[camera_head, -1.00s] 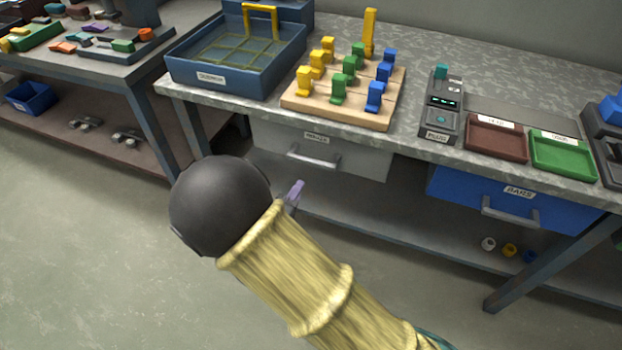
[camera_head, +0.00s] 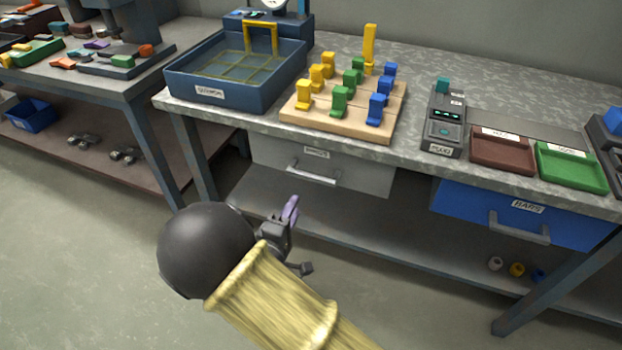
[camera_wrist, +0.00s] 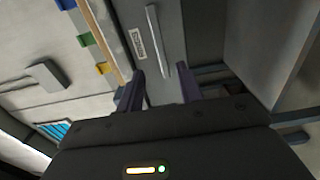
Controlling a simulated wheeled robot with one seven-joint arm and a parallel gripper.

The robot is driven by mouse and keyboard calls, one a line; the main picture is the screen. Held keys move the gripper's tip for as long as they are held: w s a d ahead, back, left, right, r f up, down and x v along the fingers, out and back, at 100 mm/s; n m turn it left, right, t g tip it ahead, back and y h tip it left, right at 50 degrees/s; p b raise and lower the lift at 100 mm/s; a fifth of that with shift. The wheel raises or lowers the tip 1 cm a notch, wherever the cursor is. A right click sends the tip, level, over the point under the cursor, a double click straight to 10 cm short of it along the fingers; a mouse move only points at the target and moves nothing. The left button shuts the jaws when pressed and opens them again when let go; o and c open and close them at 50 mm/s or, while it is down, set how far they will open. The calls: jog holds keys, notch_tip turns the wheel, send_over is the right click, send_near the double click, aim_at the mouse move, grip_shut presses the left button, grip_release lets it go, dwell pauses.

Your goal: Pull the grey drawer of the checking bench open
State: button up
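The grey drawer (camera_head: 352,176) hangs under the bench top in the head view and looks closed. Its bar handle (camera_head: 313,173) runs across the front, with a label above. My gripper (camera_head: 291,213) is below and slightly left of the handle in the head view, partly hidden by my arm. In the wrist view my gripper (camera_wrist: 162,82) is open, its two fingers apart with nothing between them. The drawer's handle (camera_wrist: 155,40) shows beyond the fingertips, roughly in line with the gap, on the drawer front (camera_wrist: 174,25). No contact is visible.
The bench (camera_head: 260,121) carries a blue tray (camera_head: 183,87), a wooden peg board (camera_head: 330,125), a meter (camera_head: 443,130), a brown tray (camera_head: 502,152) and a green tray (camera_head: 570,165). A blue drawer (camera_head: 465,205) is to the right. A lower shelf (camera_head: 380,235) runs below.

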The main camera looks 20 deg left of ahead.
aim_at(310, 179)
jog(key=w+b, duration=0.1)
jog(key=w, duration=0.7)
jog(key=w+d+b, duration=0.1)
jog(key=w, duration=0.3)
jog(key=shift+w+b, duration=0.25)
jog(key=shift+b, duration=0.05)
jog(key=shift+c, duration=0.3)
grip_shut()
